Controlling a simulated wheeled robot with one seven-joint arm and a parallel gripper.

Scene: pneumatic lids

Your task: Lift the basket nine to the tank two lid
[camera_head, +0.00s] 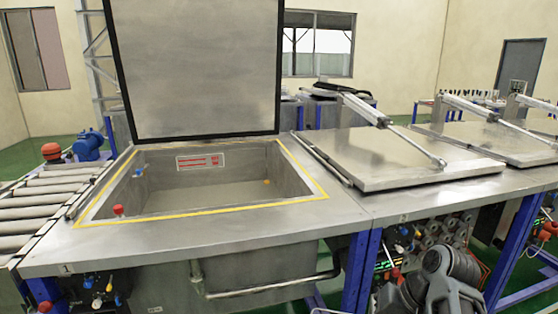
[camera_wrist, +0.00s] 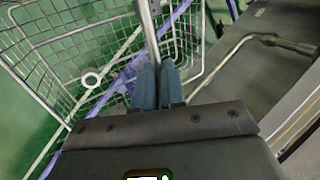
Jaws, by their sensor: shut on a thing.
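The basket (camera_wrist: 100,42) is a metal wire basket in the wrist view, filling the upper left and middle. My gripper (camera_wrist: 158,72) is shut on the basket's upright metal bar (camera_wrist: 149,28), which runs up from between the blue-grey fingers. A small white ring (camera_wrist: 91,78) shows at the basket. The basket cannot be made out in the head view. The tank two lid (camera_head: 405,155) is a flat metal plate, lying closed right of the open tank, with a pneumatic cylinder (camera_head: 367,110) on it. My fingers are not visible in the head view.
Left of that lid, an open tank (camera_head: 222,190) with a yellow-edged rim has its lid (camera_head: 196,65) raised. A roller conveyor (camera_head: 42,205) stands at the left. Blue legs (camera_head: 362,270) and pipes (camera_head: 275,290) are below the counter. Another closed lid (camera_head: 490,140) is farther right.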

